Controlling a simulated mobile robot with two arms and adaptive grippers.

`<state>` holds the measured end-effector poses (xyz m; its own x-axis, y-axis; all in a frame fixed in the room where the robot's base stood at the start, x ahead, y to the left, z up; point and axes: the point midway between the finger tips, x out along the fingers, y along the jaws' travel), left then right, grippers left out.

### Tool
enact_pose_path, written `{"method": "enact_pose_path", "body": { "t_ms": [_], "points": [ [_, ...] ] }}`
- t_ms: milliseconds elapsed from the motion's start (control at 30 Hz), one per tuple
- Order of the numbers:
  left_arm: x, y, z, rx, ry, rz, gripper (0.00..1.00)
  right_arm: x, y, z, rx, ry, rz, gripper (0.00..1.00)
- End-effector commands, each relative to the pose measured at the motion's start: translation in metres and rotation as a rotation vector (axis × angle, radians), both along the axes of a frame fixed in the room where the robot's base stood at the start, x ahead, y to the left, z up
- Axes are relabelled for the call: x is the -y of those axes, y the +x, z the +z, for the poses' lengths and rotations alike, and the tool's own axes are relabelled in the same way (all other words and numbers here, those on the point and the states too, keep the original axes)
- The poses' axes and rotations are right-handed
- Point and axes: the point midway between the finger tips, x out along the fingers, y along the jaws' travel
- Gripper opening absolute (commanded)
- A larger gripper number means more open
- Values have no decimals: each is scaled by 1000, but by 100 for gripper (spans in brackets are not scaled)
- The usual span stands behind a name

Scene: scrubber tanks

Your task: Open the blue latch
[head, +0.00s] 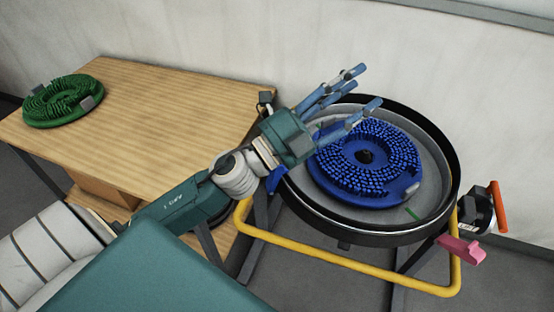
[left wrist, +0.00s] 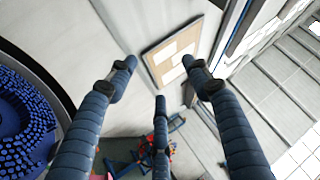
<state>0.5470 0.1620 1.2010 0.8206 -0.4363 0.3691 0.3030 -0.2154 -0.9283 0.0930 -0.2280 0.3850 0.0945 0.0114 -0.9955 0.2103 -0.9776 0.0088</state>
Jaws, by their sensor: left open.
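The blue latch (head: 276,178) shows at the left side of the round tank (head: 452,165), partly hidden behind my left wrist. My left gripper (head: 362,88) is above the tank's far left rim. Its blue fingers are spread and point up and to the right, away from the latch. In the left wrist view, the fingers of my left gripper (left wrist: 160,80) are apart with nothing between them. The latch cannot be made out in that view. My right gripper is in neither view.
A blue brush disc (head: 370,160) lies in the tank, which stands on a yellow-railed frame (head: 340,262). A pink latch (head: 460,250) and an orange handle (head: 498,205) are at the right. A green brush disc (head: 62,101) lies on the wooden table (head: 170,115).

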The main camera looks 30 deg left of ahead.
Motion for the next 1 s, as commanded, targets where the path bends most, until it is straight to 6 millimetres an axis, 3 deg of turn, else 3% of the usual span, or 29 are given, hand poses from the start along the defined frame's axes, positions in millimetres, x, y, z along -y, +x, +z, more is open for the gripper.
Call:
{"method": "enact_pose_path", "body": {
  "t_ms": [67, 133, 200, 267, 367, 500, 600, 700, 833, 1000],
  "points": [
    [36, -14, 7, 130, 249, -134, 50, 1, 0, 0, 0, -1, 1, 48],
    [59, -27, -5, 211, 474, -247, 50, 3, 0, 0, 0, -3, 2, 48],
    [69, -37, -31, 262, 710, -352, 50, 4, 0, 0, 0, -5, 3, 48],
    [65, -43, -60, 276, 915, -434, 50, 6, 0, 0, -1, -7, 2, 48],
    [28, -45, -112, 239, 1258, -552, 50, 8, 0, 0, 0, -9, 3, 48],
    [-63, -44, -158, 78, 1661, -657, 50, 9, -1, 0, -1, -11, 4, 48],
    [-125, -47, -169, -59, 1848, -693, 50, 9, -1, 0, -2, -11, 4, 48],
    [-166, -51, -170, -165, 1951, -711, 50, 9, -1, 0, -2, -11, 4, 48],
    [-185, -54, -172, -221, 1997, -722, 50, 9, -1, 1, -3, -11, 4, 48],
    [-180, -49, -191, -222, 1994, -728, 50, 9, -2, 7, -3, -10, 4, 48]
  ]
}}
